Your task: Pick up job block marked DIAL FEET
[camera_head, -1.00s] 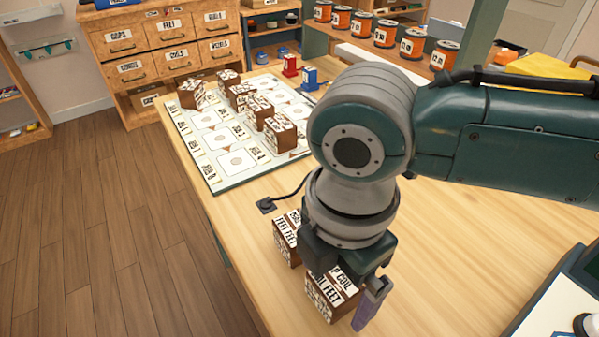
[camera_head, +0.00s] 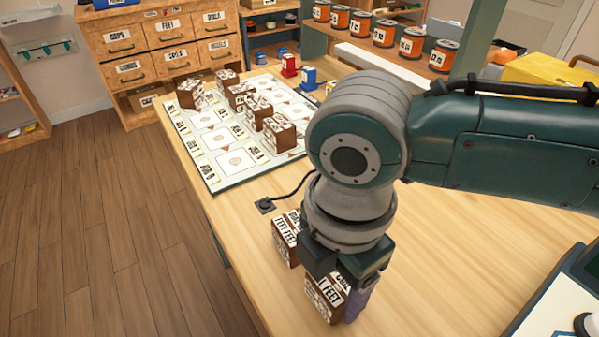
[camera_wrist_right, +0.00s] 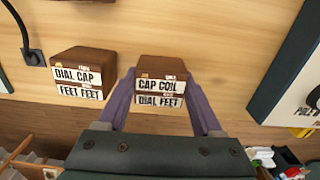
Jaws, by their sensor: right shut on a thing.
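My right gripper (camera_head: 342,290) reaches down over the table's near edge. Its purple fingers are shut on a brown block (camera_head: 323,302), one on each side. In the right wrist view this block (camera_wrist_right: 161,70) sits between the fingers (camera_wrist_right: 160,92) and reads CAP COIL above DIAL FEET. It appears to be on the table; any gap under it is hidden. A second brown block (camera_head: 286,240) stands close by; in the right wrist view it (camera_wrist_right: 84,68) reads DIAL CAP above FEET FEET and is apart from the fingers. My left gripper is not in view.
A marked board (camera_head: 236,160) carries several similar blocks farther back on the table. A black cable socket (camera_head: 265,205) lies between board and blocks. A dark-framed panel (camera_head: 560,290) is at right. Orange spools (camera_head: 411,43) line the back.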

